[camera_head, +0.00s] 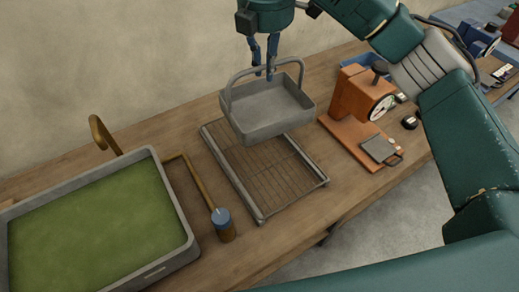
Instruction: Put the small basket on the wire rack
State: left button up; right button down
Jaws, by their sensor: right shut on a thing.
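The small basket (267,128) is a grey, shallow, open tray with an arched handle. It hangs above the far part of the wire rack (245,193) and hides some of it; I cannot tell the exact gap between them. The wire rack is a metal frame with a mesh surface, lying flat on the wooden bench. My right gripper (271,76) points down from above and is shut on the basket, with its blue fingers at the handle. The basket looks nearly level. My left gripper is not in view.
A grey tub (168,187) of green material stands at the left. A blue-topped cylinder (222,225) is between the tub and the rack. An orange device with a dial (356,100) stands right of the rack. Bare bench (295,231) shows in front.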

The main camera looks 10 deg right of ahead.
notch_tip(320, 180, down, 20)
jog(key=n+p, duration=0.1)
jog(key=p, duration=0.3)
jog(key=shift+w+r, duration=0.2)
jog(key=shift+w, duration=0.05)
jog(key=shift+a, duration=0.1)
jog(key=c, duration=2.1)
grip_release()
jog(key=shift+f, duration=0.15)
jog(key=o, duration=0.4)
